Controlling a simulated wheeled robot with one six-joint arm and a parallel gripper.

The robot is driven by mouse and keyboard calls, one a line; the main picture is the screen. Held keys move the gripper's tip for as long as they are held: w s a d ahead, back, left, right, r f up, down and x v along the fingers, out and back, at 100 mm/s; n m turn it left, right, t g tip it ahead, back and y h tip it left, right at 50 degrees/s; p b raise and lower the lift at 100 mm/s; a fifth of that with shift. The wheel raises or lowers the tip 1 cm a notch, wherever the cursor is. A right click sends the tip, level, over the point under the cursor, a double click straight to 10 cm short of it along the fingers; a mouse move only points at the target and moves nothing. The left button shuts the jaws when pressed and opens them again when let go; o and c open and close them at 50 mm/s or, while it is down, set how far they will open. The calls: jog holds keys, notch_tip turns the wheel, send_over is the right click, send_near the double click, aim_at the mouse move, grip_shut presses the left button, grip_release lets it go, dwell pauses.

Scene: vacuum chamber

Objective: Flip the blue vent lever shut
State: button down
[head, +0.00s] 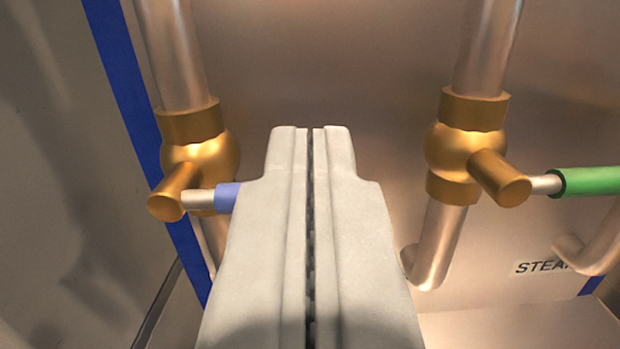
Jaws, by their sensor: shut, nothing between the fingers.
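The blue vent lever (226,197) sticks out to the right from a brass valve (197,150) on the left pipe. Its bare metal shank and a short piece of blue sleeve show; the rest is hidden behind my gripper. My gripper (311,130) is in the middle of the view, pointing up and away, with its two grey fingers together and nothing between them. Its left finger overlaps the blue sleeve in the picture. I cannot tell whether they touch.
A second brass valve (463,150) with a green lever (590,181) pointing right is on the right pipe. A partly hidden label reading "STEA" (541,267) is at lower right. A metal panel (330,60) with a blue edge strip (125,85) stands behind. Curved pipe ends (430,265) are below.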

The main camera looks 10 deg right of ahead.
jog(key=shift+v, duration=1.95)
jog(key=s+a+r+n+y, duration=0.1)
jog(key=s+a+r, duration=0.2)
jog(key=s+a, duration=1.4)
jog(key=s+a+f+n+y, duration=0.1)
jog(key=s+a+f, duration=0.1)
jog(key=s+a, duration=0.2)
jog(key=s+a+f+n+g+y, duration=0.1)
jog(key=s+a+f+y, duration=0.1)
jog(key=s, duration=0.8)
jog(key=s+a+f+y, duration=0.1)
jog(key=s+a+f, duration=0.3)
jog(key=s+a, duration=0.2)
jog(key=shift+s+a+n, duration=0.15)
jog(key=shift+s+n, duration=0.25)
jog(key=shift+s, duration=0.05)
jog(key=shift+f, duration=0.1)
